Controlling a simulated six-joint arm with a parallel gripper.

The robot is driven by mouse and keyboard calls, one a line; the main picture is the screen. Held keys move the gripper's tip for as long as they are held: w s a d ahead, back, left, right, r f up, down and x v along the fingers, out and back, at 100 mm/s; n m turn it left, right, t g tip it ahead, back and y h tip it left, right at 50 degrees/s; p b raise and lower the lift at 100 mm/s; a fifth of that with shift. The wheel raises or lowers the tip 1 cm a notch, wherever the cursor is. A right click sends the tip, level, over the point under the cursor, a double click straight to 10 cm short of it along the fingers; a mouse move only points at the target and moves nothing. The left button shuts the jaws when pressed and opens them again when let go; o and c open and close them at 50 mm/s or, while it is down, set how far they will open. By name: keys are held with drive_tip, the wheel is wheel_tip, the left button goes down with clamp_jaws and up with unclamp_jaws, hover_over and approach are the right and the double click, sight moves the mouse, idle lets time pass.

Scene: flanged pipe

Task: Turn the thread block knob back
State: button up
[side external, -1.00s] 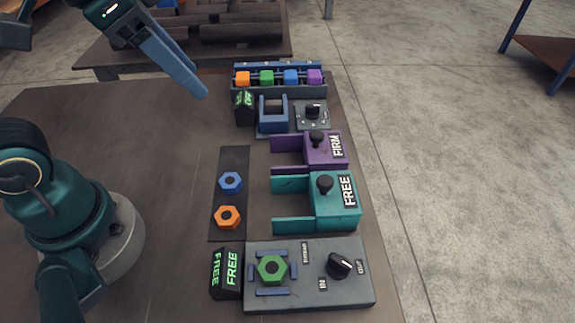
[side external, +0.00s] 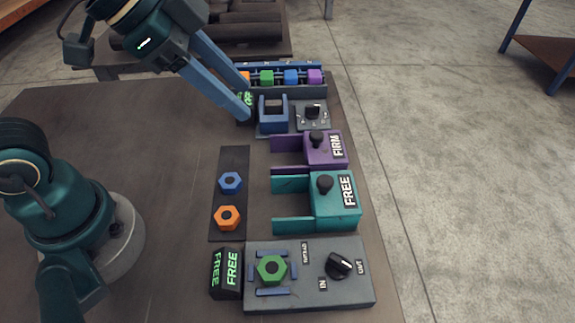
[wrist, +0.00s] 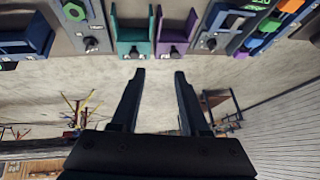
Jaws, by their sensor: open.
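The grey block with a green hex nut (side external: 271,268) on it and a black knob (side external: 338,264) stands at the near end of the bench. The knob sits between IN and OUT labels; I cannot tell which its mark points to. In the wrist view the green nut (wrist: 74,11) and the knob (wrist: 91,44) are at the upper left. My gripper (side external: 246,100) is open and empty, at the far end of the bench by the blue bracket (side external: 272,116), well away from this knob. In the wrist view both fingers (wrist: 159,75) are spread with nothing between them.
A teal FREE clamp (side external: 340,212) and a purple FIRM clamp (side external: 326,150) stand between. Another knob (side external: 313,110) is at the far end, near a rack of coloured blocks (side external: 290,92). Blue (side external: 230,182) and orange (side external: 227,217) nuts lie on a dark strip.

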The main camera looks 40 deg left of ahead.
drive_tip(key=w+d+f+m+g+h, duration=0.1)
drive_tip(key=w+d+f+m, duration=0.15)
drive_tip(key=d, duration=0.35)
drive_tip(key=m+g, duration=0.4)
drive_tip(key=m, duration=0.2)
hover_over(340, 261)
drive_tip(key=a, duration=0.2)
drive_tip(key=shift+n, duration=0.25)
wheel_tip(340, 261, down, 9)
drive_tip(key=shift+s+a+f, duration=0.1)
drive_tip(key=shift+a, duration=0.05)
drive_tip(key=shift+x, duration=2.25)
drive_tip(key=shift+c, duration=0.3)
clamp_jaws()
